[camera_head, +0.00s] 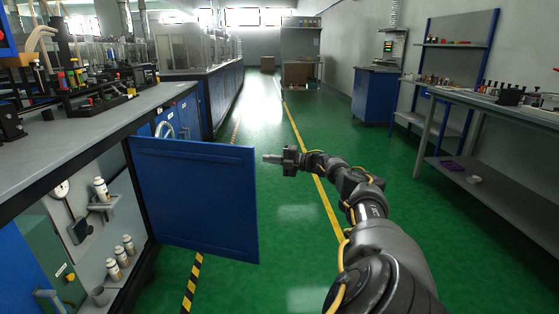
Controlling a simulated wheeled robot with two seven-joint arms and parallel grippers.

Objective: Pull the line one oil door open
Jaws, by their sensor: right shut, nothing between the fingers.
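The blue oil door (194,198) stands swung wide open from the front of the left workbench, its panel reaching out over the aisle. A small gap shows between the fingertips and the door. The gripper is shut and holds nothing. My left gripper is not in view.
The grey-topped workbench (95,135) with equipment runs along the left. A grey table with a lower shelf (480,176) stands on the right. A blue cabinet (375,97) stands farther back. The green floor (290,230) between is clear.

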